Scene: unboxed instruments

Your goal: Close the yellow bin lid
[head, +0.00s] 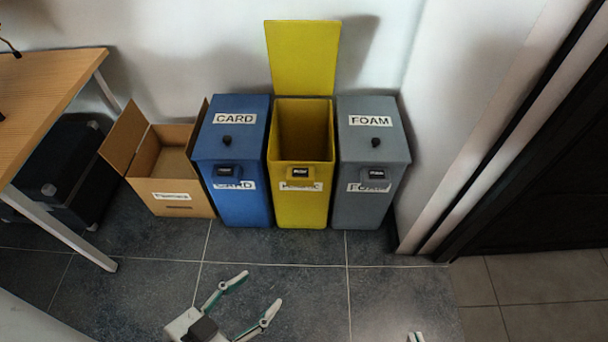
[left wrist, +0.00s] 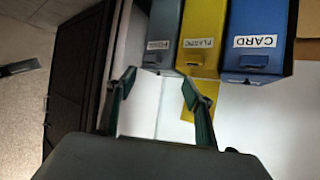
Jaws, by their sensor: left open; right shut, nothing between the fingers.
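The yellow bin (head: 300,210) stands on the floor between two other bins. Its yellow lid (head: 303,58) is swung up, standing upright against the wall behind, and the bin's mouth is uncovered. My left gripper (head: 256,294) is open and empty in front of the blue and yellow bins, apart from them. The left wrist view shows the bins upside down, with the yellow bin (left wrist: 200,50) and part of its lid (left wrist: 188,115) beyond the open fingers. My right gripper (head: 416,337) shows only its fingertips at the bottom edge, shut and empty.
A blue CARD bin (head: 232,140) with its lid shut stands left of the yellow bin. A grey FOAM bin (head: 372,142), also shut, stands right. An open cardboard box (head: 180,200) and a wooden table (head: 45,85) are at left. The tiled floor in front is clear.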

